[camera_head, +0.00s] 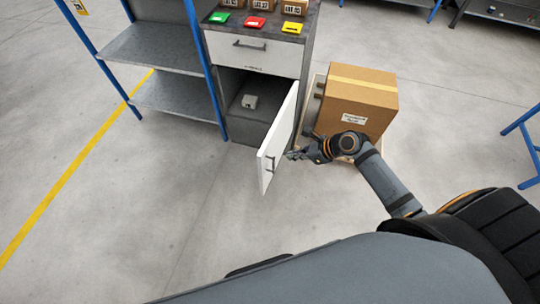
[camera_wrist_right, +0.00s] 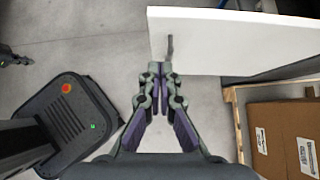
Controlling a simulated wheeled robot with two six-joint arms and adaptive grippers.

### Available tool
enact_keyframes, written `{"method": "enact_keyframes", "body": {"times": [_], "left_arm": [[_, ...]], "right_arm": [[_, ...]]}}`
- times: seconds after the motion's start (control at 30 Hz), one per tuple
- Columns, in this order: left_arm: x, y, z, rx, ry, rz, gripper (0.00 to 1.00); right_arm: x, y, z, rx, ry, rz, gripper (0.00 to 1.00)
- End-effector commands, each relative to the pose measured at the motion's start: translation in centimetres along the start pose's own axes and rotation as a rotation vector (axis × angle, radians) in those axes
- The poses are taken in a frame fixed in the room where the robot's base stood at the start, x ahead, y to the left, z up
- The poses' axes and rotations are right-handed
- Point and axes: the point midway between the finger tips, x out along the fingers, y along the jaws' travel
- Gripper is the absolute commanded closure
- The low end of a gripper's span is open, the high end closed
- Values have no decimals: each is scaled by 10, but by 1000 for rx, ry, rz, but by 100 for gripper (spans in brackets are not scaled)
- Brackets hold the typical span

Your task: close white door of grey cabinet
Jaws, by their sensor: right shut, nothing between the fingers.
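The grey cabinet (camera_head: 237,138) stands at the top middle of the head view. Its white door (camera_head: 280,137) stands wide open towards me, showing the lower compartment. A dark handle (camera_head: 271,164) is near the door's free edge. The door also fills the upper right of the right wrist view (camera_wrist_right: 240,42). My right gripper (camera_head: 291,155) is shut and empty, on the right side of the door close to its free edge. In the wrist view its fingertips (camera_wrist_right: 160,70) are beside the door; contact cannot be told. Part of what looks like my left gripper (camera_wrist_right: 14,57) shows at the left edge.
A cardboard box (camera_head: 355,100) on a wooden pallet stands right of the door, close to my right arm. A small grey object (camera_head: 249,101) lies inside the compartment. A blue-framed shelf (camera_head: 165,45) stands left. The floor in front is clear.

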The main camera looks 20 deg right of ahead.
Motion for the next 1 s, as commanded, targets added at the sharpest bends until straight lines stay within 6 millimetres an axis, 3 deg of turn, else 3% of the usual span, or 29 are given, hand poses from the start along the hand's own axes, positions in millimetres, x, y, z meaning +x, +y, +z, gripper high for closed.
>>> {"method": "enact_keyframes", "body": {"times": [0.2,0.4,0.6,1.0], "left_arm": [[13,1,13,1,-18,0,100],[14,1,14,1,-19,0,100],[14,0,13,1,-18,-1,100],[13,-1,11,1,-15,-2,100]], "right_arm": [[51,0,0,3,-3,2,100],[78,1,17,-1,-4,2,100],[89,0,28,-2,0,0,100],[90,1,29,0,1,-1,100]]}}
